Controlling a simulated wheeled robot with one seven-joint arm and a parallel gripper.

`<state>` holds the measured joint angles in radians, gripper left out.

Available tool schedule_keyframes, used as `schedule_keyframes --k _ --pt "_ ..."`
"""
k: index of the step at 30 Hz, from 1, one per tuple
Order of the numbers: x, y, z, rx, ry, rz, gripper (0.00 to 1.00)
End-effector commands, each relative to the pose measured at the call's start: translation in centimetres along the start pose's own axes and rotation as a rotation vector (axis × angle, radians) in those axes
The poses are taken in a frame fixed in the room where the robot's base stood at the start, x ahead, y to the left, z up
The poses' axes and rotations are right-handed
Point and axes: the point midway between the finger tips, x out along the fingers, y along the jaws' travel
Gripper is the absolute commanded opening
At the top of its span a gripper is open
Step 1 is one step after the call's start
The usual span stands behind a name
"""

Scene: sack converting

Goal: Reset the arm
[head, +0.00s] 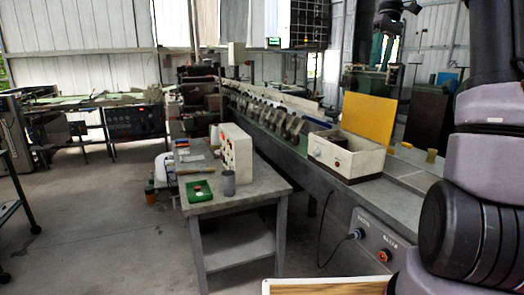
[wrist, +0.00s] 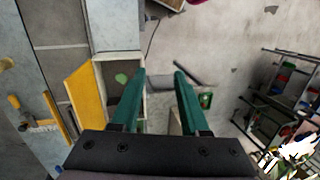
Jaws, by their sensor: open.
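My gripper (wrist: 160,82) shows in the wrist view with two green fingers spread apart and nothing between them. It is up in the air, and the floor, a small table and a long machine bench lie well below it. My arm is at the right edge of the head view, raised, and the gripper itself is outside that view.
A grey table (head: 240,196) holds a control box (head: 236,150), a green tray (head: 199,192) and a grey cup (head: 229,183). Right of it runs a long machine bench with an open white box (head: 345,156) and its yellow lid (head: 367,117).

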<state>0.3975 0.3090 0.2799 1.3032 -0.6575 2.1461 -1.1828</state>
Motion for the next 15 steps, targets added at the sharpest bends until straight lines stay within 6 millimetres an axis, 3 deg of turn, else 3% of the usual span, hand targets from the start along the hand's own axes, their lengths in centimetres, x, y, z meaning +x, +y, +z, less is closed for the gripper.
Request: schedule_keyframes --k 1,6,15 --pt "0.0 -2.0 1.4 0.014 0.021 0.042 0.45" --pt "1.2 -6.8 5.4 0.102 0.129 0.139 0.45" --pt "5.8 -12.7 13.2 0.303 0.426 0.174 0.45"
